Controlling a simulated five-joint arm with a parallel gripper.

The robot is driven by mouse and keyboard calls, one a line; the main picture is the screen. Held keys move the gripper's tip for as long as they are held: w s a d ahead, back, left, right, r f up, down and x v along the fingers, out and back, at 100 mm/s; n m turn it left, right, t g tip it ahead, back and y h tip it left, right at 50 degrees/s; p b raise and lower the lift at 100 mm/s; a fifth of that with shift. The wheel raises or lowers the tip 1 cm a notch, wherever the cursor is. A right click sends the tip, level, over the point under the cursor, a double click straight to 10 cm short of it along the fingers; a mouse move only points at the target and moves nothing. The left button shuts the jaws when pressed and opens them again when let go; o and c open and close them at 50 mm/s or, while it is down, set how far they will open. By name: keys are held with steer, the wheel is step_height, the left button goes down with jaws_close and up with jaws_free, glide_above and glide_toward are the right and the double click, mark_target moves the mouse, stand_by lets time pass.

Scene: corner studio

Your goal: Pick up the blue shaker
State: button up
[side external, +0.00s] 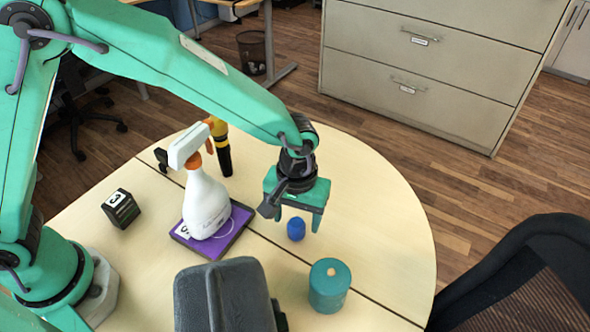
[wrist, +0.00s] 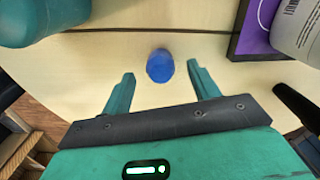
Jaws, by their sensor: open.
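The blue shaker (side external: 296,229) is a small rounded blue piece standing on the round wooden table, below my gripper in the side external view. It also shows in the wrist view (wrist: 160,66), just beyond the fingertips and roughly centred between them. My gripper (side external: 298,219) is green with two fingers pointing down. In the wrist view my gripper (wrist: 160,75) has its fingers spread apart, with nothing between them. I cannot tell the exact height of the fingertips over the table.
A teal cylinder (side external: 329,286) stands near the shaker. A dark grey case (side external: 224,297), a yellow-black tool (side external: 222,150) and a black numbered block (side external: 121,208) are also there. The table's right side is clear.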

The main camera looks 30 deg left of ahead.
mark_target(296, 222)
steer(key=shift+f, duration=1.95)
steer(key=shift+c, duration=0.3)
steer(key=c, duration=1)
